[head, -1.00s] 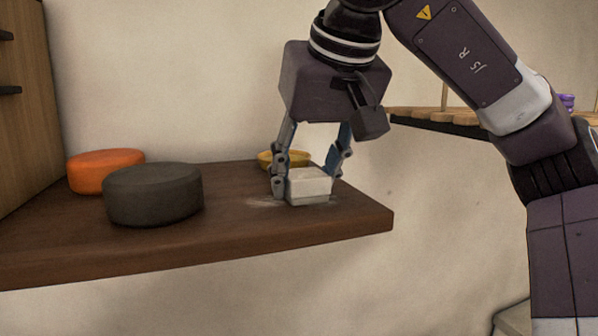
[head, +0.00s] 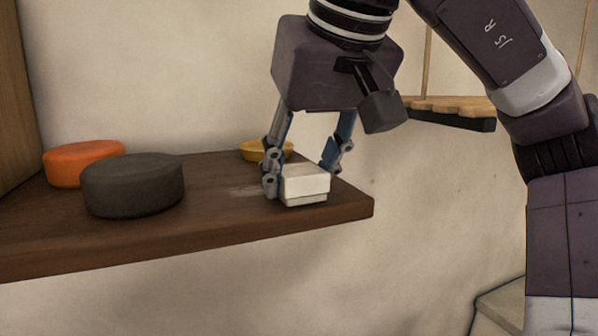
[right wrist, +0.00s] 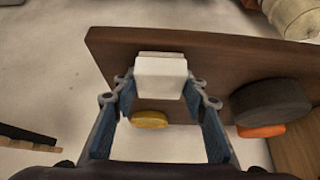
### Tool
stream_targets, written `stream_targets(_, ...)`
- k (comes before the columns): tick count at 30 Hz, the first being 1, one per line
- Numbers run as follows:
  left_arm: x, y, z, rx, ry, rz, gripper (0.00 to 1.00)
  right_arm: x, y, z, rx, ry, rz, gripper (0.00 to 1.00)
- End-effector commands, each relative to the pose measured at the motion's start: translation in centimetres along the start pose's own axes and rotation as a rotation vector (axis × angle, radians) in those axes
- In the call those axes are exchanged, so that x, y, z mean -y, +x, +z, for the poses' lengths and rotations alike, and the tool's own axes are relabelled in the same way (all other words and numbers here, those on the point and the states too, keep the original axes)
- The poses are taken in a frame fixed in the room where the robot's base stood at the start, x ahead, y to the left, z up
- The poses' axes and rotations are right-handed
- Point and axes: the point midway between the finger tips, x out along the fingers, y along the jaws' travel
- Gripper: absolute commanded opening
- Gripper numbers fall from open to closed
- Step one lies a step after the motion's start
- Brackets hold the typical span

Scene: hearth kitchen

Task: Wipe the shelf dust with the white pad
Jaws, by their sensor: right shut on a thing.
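The white pad (head: 306,183) is a small block on the brown wooden shelf (head: 225,222), near its right end. My right gripper (head: 303,177) is shut on the pad from above, with a finger on each side. The right wrist view also shows the pad (right wrist: 160,75) between the fingertips. A pale smear of dust (head: 246,191) lies on the shelf just left of the pad. Whether dust lies under the pad is hidden. My left gripper is in neither current view.
A dark grey round block (head: 133,186) and an orange round one (head: 82,163) stand on the shelf's left part. A yellow dish (head: 264,151) sits behind the gripper. A wooden rack (head: 450,108) is on the wall at right. The shelf's front middle is clear.

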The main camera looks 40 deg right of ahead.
Motion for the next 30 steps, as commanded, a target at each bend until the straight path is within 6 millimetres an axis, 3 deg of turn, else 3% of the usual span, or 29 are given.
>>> stream_targets(18,0.0,0.0,0.0,0.0,0.0,0.0,0.4,0.0,-4.8,-3.1,-0.004,0.002,-0.001,0.17)
stream_targets(30,0.0,0.0,0.0,0.0,0.0,0.0,0.4,0.0,-5.2,-3.3,-0.003,0.001,-0.001,0.17)
